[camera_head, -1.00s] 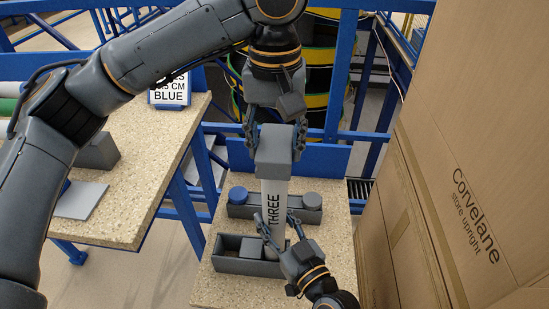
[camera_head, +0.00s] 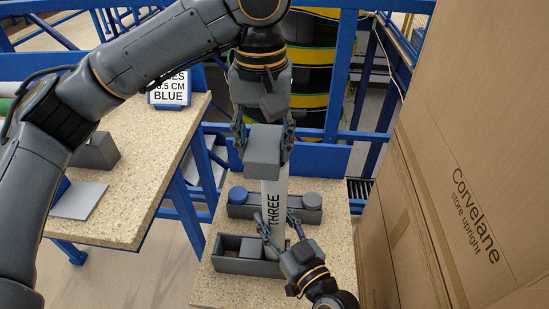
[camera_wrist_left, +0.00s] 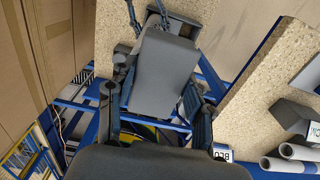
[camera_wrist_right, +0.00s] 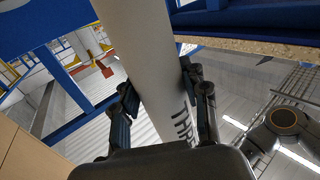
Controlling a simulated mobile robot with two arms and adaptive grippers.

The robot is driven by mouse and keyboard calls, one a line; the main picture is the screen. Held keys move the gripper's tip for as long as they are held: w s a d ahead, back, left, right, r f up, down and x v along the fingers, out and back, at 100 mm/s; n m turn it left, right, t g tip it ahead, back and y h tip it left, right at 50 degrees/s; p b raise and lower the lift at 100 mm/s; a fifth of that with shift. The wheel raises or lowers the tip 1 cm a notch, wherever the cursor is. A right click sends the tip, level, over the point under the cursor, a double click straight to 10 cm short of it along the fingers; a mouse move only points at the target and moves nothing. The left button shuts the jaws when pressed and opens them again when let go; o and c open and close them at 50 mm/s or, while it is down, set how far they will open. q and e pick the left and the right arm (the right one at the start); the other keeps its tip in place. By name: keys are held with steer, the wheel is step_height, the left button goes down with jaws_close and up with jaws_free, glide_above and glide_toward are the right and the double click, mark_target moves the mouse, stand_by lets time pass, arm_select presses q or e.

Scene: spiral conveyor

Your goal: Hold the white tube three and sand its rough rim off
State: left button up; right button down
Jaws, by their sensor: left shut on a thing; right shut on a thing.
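The white tube marked THREE (camera_head: 273,205) stands upright over the speckled bench in the head view. My right gripper (camera_head: 281,231) is shut around its lower part; the right wrist view shows the tube (camera_wrist_right: 150,60) between the fingers. My left gripper (camera_head: 264,142) is shut on a grey block (camera_head: 263,153) held at the top end of the tube. The block (camera_wrist_left: 163,75) fills the middle of the left wrist view. The block hides the tube's rim, so I cannot tell its state or whether they touch.
An open grey tray (camera_head: 229,265) with a grey piece inside sits on the speckled bench (camera_head: 225,290). Behind it is a grey holder (camera_head: 262,212) with blue and dark round tops. Tall cardboard boxes (camera_head: 470,150) crowd the right. A second bench (camera_head: 140,190) stands left.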

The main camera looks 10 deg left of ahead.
arm_select(q)
steer(key=shift+a, duration=0.25)
stand_by(0.3)
steer(key=shift+d, duration=2.1)
steer(key=shift+a, duration=0.15)
steer(key=shift+a, duration=1.95)
